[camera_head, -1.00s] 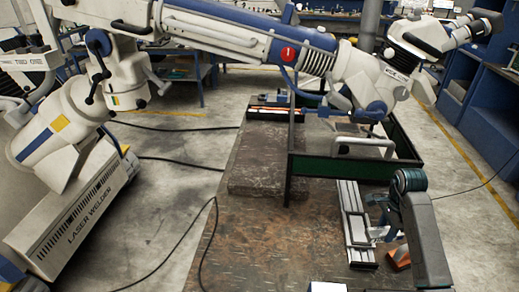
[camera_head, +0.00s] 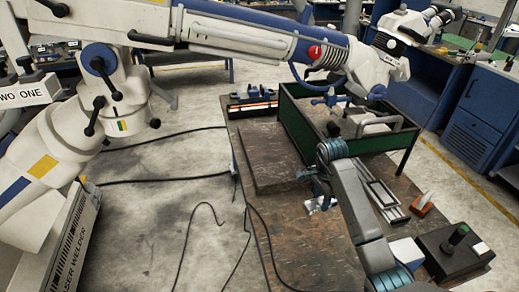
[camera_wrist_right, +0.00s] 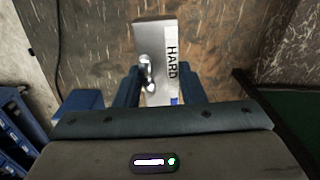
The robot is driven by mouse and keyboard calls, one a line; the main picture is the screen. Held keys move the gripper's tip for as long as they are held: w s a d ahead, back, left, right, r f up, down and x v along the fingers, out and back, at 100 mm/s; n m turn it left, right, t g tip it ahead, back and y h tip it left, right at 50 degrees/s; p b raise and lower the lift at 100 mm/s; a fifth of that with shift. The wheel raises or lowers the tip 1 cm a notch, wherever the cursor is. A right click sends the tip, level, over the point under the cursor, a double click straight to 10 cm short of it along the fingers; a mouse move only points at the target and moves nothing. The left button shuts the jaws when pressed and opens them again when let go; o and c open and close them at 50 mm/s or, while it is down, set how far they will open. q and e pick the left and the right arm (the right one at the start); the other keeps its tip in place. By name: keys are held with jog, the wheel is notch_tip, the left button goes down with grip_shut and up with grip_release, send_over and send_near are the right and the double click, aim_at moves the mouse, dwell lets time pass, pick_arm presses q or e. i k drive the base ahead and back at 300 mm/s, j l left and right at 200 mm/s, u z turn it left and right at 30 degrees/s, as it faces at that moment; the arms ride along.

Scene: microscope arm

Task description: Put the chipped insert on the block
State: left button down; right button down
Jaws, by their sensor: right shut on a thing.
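My right gripper (camera_head: 316,188) is shut on a flat silver-grey insert (camera_head: 318,205). In the right wrist view the insert (camera_wrist_right: 150,45) sits between the two fingers (camera_wrist_right: 160,92). It has a white label reading "HARD" and a bright, irregular spot on its left part, which may be the chip. The brown, worn block (camera_head: 275,155) lies on the table left of the green frame. The gripper and insert are near the block's front right corner; I cannot tell their height. In the wrist view the block (camera_wrist_right: 285,45) appears at the upper right. My left gripper is not in view.
The green-walled frame (camera_head: 300,125) stands right of the block, with the welder arm (camera_head: 260,40) above. A metal rail (camera_head: 385,195), an orange piece (camera_head: 422,207) and a black box with a green knob (camera_head: 455,250) are at right. The front table (camera_head: 300,240) has bare room.

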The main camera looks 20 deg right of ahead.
aim_at(283, 168)
jog(key=i+j+z, duration=0.1)
jog(key=i+j, duration=0.15)
jog(key=j, duration=0.3)
jog(key=i+j+z, duration=0.45)
jog(key=i+j, duration=0.2)
jog(key=i, duration=0.15)
jog(key=i+j+z, duration=0.3)
jog(key=i+j, duration=0.25)
